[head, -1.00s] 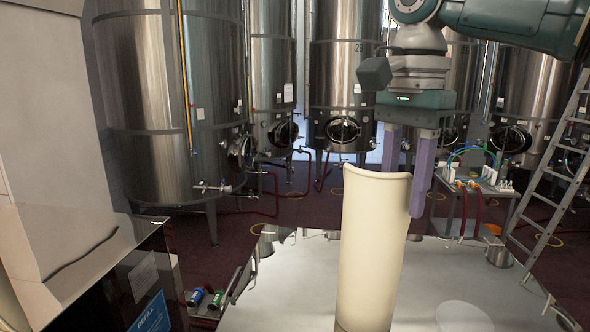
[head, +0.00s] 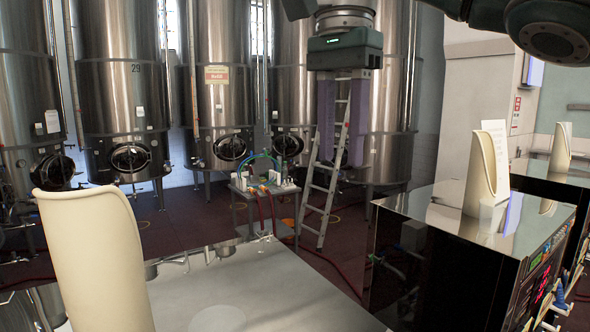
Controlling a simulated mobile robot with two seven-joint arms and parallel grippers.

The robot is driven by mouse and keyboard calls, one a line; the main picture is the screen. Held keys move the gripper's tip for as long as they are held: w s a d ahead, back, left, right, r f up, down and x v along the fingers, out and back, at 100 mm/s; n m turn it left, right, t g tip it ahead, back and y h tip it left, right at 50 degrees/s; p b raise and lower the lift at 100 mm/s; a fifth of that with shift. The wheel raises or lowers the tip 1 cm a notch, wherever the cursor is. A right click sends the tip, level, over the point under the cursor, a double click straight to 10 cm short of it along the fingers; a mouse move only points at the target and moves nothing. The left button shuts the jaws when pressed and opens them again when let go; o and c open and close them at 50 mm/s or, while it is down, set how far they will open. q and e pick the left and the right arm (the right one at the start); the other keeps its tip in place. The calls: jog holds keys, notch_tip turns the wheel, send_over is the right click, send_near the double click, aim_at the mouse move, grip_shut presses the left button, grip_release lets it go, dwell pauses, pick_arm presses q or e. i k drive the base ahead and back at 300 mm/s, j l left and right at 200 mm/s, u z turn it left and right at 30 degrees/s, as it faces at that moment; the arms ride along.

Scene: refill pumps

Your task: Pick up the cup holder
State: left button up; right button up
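A tall cream cup holder (head: 95,262), a curved open half-tube, stands upright in the left foreground. Its lower end is cut off by the picture edge. A second cream holder (head: 481,172) of similar shape stands on the glossy dark machine at the right, with a white sheet behind it. A third one (head: 561,153) shows farther back at the right edge. My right gripper (head: 342,148) hangs fingers-down at the top centre, between the near holder and the machine. Its two purple fingers are apart, with nothing between them. My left gripper is not in view.
The dark machine (head: 412,262) has a reflective top and a control panel on its right side. A pale, mostly clear counter (head: 270,285) lies in front. Steel tanks, a ladder (head: 325,185) and a small cart (head: 262,195) with hoses stand behind.

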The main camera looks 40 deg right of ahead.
aim_at(482, 176)
jog(key=z, duration=2.1)
